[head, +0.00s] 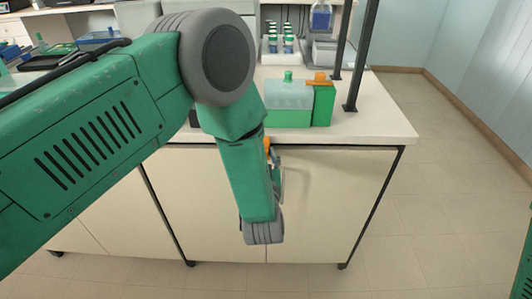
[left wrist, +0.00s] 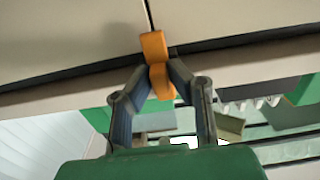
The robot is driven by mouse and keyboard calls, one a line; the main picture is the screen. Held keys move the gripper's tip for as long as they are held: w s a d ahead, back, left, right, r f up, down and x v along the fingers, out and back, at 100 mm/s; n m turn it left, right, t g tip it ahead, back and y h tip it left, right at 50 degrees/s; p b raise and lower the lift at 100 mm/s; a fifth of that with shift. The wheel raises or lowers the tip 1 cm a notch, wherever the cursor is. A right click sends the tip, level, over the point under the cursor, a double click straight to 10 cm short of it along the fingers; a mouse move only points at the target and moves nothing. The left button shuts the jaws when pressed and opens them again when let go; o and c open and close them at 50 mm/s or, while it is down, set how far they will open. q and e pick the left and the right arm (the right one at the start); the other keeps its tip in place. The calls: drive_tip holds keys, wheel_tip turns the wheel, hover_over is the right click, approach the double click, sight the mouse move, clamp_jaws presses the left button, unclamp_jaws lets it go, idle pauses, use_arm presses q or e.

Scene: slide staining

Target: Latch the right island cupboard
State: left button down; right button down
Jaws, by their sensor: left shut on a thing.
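The right island cupboard (head: 330,205) is under the right end of the island worktop. Its front looks flush in the head view, but my left arm covers the middle of it. An orange latch (left wrist: 153,45) sits at the top of the narrow seam between two pale panels in the left wrist view. Its lower part lies between my left fingertips (left wrist: 160,75), which are shut on it. In the head view, a little orange (head: 267,146) shows beside my left gripper (head: 276,163), just under the worktop edge. My right gripper is not in view.
The worktop (head: 375,126) overhangs the cupboard front. A green box with a clear lid (head: 288,95) and a green and orange container (head: 321,100) stand near its edge. Dark posts (head: 361,55) rise at the right. The floor (head: 440,180) right of the island is clear.

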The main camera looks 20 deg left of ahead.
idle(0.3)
use_arm(q)
drive_tip(key=c, duration=1.5)
unclamp_jaws()
drive_tip(key=shift+w, duration=0.1)
drive_tip(key=shift+c, duration=0.2)
drive_tip(key=shift+w, duration=0.1)
drive_tip(key=v, duration=1.2)
drive_tip(key=shift+d, duration=0.1)
